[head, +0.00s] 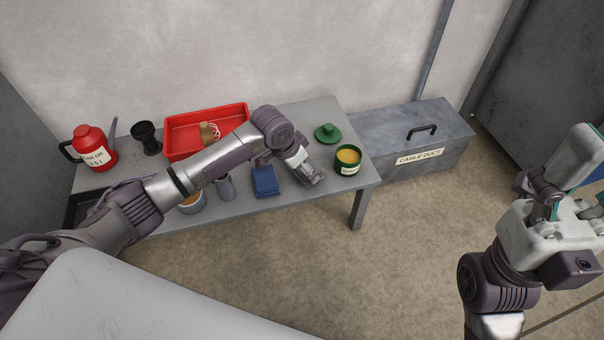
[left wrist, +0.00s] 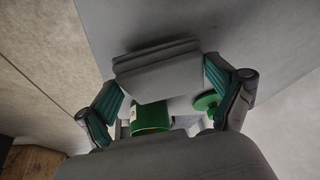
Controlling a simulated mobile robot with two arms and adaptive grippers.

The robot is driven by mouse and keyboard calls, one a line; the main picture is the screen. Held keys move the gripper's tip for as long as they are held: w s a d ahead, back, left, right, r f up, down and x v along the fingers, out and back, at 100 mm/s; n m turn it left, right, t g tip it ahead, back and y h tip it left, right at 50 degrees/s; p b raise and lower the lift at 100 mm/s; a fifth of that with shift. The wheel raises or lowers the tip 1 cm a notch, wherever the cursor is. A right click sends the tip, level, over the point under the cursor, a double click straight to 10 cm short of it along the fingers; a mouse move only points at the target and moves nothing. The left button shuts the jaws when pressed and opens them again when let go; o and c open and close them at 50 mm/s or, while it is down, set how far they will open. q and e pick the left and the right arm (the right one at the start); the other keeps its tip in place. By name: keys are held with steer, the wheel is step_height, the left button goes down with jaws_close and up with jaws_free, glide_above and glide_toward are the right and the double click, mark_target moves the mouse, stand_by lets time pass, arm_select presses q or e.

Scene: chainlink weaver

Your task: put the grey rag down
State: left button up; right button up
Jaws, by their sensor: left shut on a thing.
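My left gripper (head: 306,172) is over the front right part of the grey table (head: 325,108). It is shut on the folded grey rag (left wrist: 157,70), which fills the space between its two teal-lined fingers in the left wrist view. In the head view the rag (head: 314,178) is mostly hidden by the gripper. A dark shadow lies close along the rag's edge, so it is very near the table top; I cannot tell whether it touches. My right gripper (head: 567,185) is at the right edge, over the floor and away from the table; its fingers are partly cut off.
A folded blue cloth (head: 265,181) lies just left of the left gripper. A green tin (head: 347,161) with yellow contents stands just right, its green lid (head: 328,133) behind. A red tray (head: 183,138), red oil can (head: 94,149) and cups stand left. A grey duct box (head: 393,132) adjoins the table.

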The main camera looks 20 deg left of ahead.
arm_select(q)
steer(key=shift+f, duration=0.65)
steer(key=shift+r, duration=0.1)
steer(key=o, duration=0.7)
